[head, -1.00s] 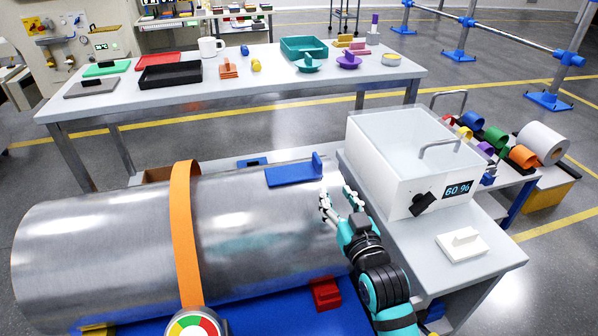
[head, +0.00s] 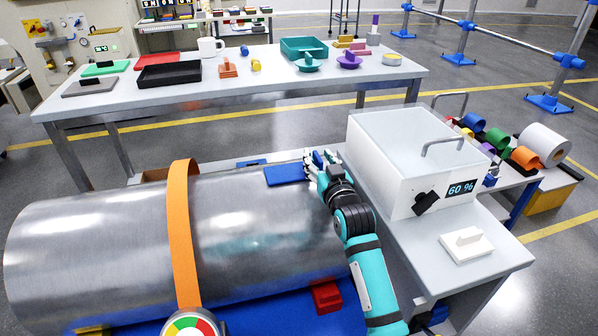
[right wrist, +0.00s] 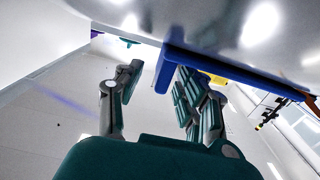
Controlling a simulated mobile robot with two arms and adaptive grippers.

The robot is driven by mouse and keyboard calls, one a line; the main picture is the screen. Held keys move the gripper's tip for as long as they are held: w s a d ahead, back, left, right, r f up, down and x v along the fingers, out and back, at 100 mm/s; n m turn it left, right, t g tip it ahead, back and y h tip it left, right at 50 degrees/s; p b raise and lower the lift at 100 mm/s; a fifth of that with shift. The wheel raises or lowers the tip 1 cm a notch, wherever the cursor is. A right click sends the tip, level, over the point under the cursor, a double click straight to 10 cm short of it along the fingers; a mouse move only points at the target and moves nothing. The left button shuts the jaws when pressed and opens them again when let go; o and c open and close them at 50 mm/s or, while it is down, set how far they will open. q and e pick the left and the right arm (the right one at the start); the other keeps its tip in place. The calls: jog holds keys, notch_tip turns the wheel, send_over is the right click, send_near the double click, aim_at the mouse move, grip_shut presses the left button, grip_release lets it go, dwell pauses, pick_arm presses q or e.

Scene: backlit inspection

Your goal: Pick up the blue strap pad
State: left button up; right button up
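The blue strap pad (head: 284,176) lies on top of the metal cylinder (head: 110,225), near its right end. Its upright tab (head: 318,158) stands at the pad's right end. My right gripper (head: 322,162) is at this tab, with fingers on both sides of it. In the right wrist view the pad (right wrist: 235,68) runs along the cylinder and its tab (right wrist: 165,72) reaches between the spread fingers of the right gripper (right wrist: 155,85). A gap shows between the tab and the left-hand finger; contact on the other side is unclear. My left gripper is not in view.
An orange strap (head: 181,235) with a gauge (head: 190,325) wraps the cylinder. A red block (head: 325,296) lies by the cylinder's front. A white box (head: 385,165) stands close right of my right arm. A white pad (head: 466,245) lies on the side table.

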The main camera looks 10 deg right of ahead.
grip_shut()
dwell(0.5)
